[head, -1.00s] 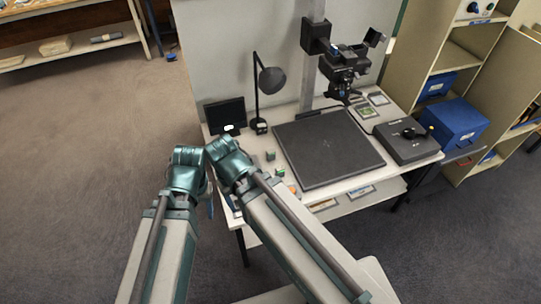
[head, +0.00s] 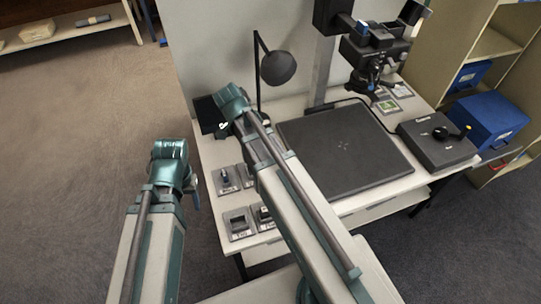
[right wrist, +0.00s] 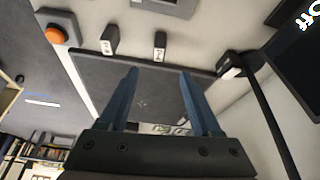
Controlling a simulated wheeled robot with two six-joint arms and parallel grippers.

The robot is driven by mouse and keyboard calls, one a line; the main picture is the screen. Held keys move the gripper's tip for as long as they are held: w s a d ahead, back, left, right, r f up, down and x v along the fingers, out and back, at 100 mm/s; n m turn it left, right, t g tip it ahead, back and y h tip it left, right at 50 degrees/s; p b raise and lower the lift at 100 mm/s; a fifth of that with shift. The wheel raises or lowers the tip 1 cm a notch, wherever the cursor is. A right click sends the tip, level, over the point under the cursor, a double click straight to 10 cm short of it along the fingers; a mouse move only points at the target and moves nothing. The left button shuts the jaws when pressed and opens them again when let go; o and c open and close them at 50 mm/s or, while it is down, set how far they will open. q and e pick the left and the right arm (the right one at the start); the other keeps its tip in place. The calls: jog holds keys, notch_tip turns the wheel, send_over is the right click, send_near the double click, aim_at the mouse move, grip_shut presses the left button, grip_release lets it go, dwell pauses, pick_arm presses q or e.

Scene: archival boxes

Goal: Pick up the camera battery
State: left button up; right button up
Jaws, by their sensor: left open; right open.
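In the right wrist view two small dark blocks with pale labelled faces, a left block (right wrist: 109,40) and a right block (right wrist: 160,47), stand on the white table by the edge of the dark board. Either may be the camera battery; the labels are too small to read. In the head view my right arm covers that spot. My right gripper (right wrist: 158,73) is open and empty, its blue fingers pointing towards the blocks, apart from them. My left gripper (head: 192,190) is beside the table's left edge, partly hidden by its wrist, with nothing seen in it.
The dark board (head: 345,150) fills the table's middle under a camera stand (head: 372,55). A black lamp (head: 278,67) stands behind my right arm. Small labelled trays (head: 239,224) line the front left. A grey control box (head: 438,145) is at the right. An orange button (right wrist: 57,35) also shows.

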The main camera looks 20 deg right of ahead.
jog(key=b+x, duration=0.7)
jog(key=x, duration=0.1)
jog(key=shift+w, duration=0.1)
jog(key=shift+d+f+b, duration=0.25)
jog(key=shift+f+b, duration=0.05)
jog(key=shift+b, duration=0.2)
jog(key=b+x, duration=0.4)
jog(key=shift+a+f, duration=0.1)
jog(key=shift+f, duration=0.2)
jog(key=shift+d+f+b, duration=0.25)
jog(key=shift+f+b, duration=0.1)
jog(key=shift+b, duration=0.15)
jog(key=shift+r, duration=0.1)
grip_shut()
